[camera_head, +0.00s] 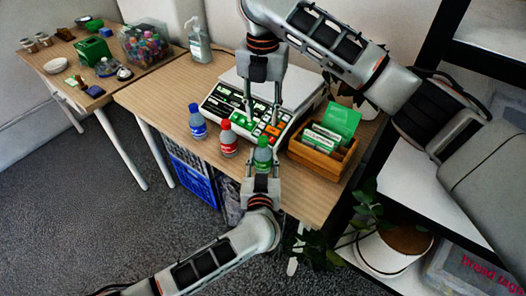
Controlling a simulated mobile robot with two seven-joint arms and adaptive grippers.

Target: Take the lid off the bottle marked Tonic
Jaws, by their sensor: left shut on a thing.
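Three small bottles stand in a row near the table's front edge: one blue (198,128), one with a red cap (228,142), and one green (262,154). Their labels are too small to read, so I cannot tell which is marked Tonic. All three have their caps on. My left gripper (262,164) comes from below and is shut on the green bottle, with a finger on either side. My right gripper (263,120) points down from above, fingers apart and empty, above and behind the green bottle, in front of the scale (245,112).
A wooden box (312,160) with green-and-white packets stands right of the green bottle. A pump bottle (199,45) is at the back. A side table at left holds a clear tub (145,43) and small items. A potted plant (380,245) is below right.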

